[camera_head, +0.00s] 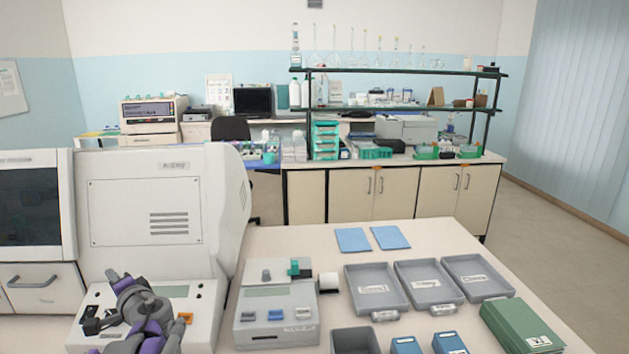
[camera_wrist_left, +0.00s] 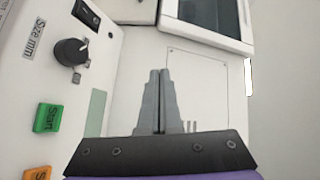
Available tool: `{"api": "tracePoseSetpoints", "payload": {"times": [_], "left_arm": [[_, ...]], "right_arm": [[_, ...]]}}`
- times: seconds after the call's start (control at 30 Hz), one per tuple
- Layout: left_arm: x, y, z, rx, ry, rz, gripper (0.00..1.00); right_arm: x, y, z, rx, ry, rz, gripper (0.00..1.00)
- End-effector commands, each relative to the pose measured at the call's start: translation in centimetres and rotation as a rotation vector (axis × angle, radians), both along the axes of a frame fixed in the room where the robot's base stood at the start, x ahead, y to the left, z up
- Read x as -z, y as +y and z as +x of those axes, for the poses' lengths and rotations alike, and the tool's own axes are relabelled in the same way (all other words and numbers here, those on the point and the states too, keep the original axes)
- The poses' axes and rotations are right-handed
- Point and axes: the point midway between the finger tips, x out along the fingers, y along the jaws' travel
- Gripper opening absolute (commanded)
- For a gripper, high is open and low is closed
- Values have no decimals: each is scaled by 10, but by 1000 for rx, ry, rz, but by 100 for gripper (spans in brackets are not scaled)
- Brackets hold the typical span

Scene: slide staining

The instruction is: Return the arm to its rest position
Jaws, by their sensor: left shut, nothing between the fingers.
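My left arm comes in at the bottom left of the head view, folded in front of the large white machine (camera_head: 150,215). Its gripper (camera_head: 118,280) is in front of the machine's control panel, and its fingertips are hard to make out there. In the left wrist view the two grey fingers (camera_wrist_left: 160,85) are together, with nothing between them. They point toward the machine's white panel (camera_wrist_left: 205,75). A black knob (camera_wrist_left: 70,52) and a green Start button (camera_wrist_left: 47,117) lie to the left of the fingers. My right gripper is not in view.
A small grey-white device (camera_head: 277,300) stands on the table right of my left arm. The table (camera_head: 290,240) is clear behind the small device.

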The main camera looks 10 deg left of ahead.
Motion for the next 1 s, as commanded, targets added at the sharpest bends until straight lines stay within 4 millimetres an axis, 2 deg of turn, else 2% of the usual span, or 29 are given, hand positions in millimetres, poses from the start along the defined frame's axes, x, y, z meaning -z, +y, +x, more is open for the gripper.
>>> {"api": "tracePoseSetpoints", "payload": {"times": [0.03,0.17,0.4,0.5,0.6,0.7,0.8,1.0], "left_arm": [[11,-23,-15,-1,-24,-87,0],[56,-86,-61,-17,-67,-376,0],[152,-216,-150,-26,-39,-915,0],[183,-266,-184,-19,0,-1106,0],[206,-306,-211,-11,40,-1257,0],[219,-333,-230,-6,71,-1357,0],[225,-346,-239,-3,87,-1409,0],[226,-348,-240,-3,90,-1417,0]], "right_arm": [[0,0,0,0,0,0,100],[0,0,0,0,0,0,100],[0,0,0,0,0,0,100],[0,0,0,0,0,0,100],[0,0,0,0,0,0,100],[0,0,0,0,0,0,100],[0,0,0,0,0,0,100],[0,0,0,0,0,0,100]]}}
